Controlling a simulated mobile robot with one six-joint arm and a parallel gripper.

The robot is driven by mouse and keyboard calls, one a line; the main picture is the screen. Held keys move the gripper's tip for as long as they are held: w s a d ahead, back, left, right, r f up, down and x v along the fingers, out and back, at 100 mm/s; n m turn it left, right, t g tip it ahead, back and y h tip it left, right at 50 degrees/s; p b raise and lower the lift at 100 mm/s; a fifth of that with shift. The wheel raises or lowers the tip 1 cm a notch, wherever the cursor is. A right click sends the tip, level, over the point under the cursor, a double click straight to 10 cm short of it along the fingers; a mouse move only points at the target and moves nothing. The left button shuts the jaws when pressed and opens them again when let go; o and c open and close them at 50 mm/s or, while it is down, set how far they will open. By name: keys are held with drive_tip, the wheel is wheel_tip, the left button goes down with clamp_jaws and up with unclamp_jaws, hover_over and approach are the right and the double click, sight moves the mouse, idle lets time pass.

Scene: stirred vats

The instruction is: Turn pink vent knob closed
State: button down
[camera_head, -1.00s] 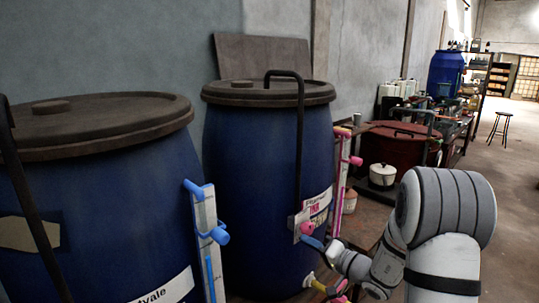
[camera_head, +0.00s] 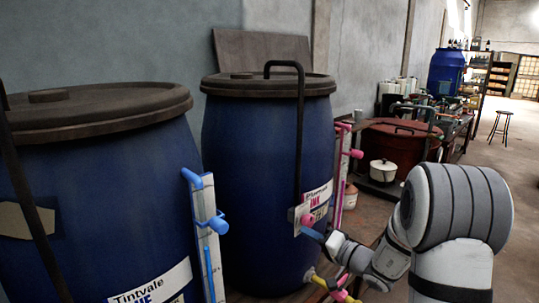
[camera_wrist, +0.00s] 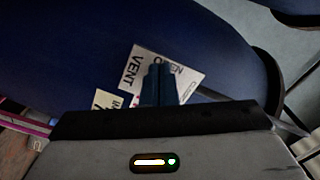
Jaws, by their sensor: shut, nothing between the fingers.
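The pink vent knob (camera_head: 308,219) sits on a small white plate on the front of the farther blue vat (camera_head: 252,165). My gripper (camera_head: 314,235) is just below and right of the knob, very near it; I cannot tell if they touch. In the wrist view my gripper (camera_wrist: 158,85) has its blue-grey fingers together and empty, in front of the white plate (camera_wrist: 146,66) marked "VENT". The knob does not show in the wrist view; the fingers cover part of the plate.
A nearer blue vat (camera_head: 100,220) with a blue-fitted gauge (camera_head: 205,230) stands left. A pink-fitted gauge (camera_head: 340,170) and a yellow-and-pink tap (camera_head: 335,289) are close to my arm. A black bent pipe (camera_head: 300,130) runs down to the plate. Open floor (camera_head: 512,150) lies right.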

drive_tip(key=shift+s+a+f+b, duration=0.2)
drive_tip(key=shift+s+b, duration=0.05)
drive_tip(key=shift+b, duration=0.3)
drive_tip(key=b+v, duration=0.2)
drive_tip(key=v, duration=0.4)
drive_tip(key=shift+b, duration=0.35)
drive_tip(key=shift+r, duration=0.1)
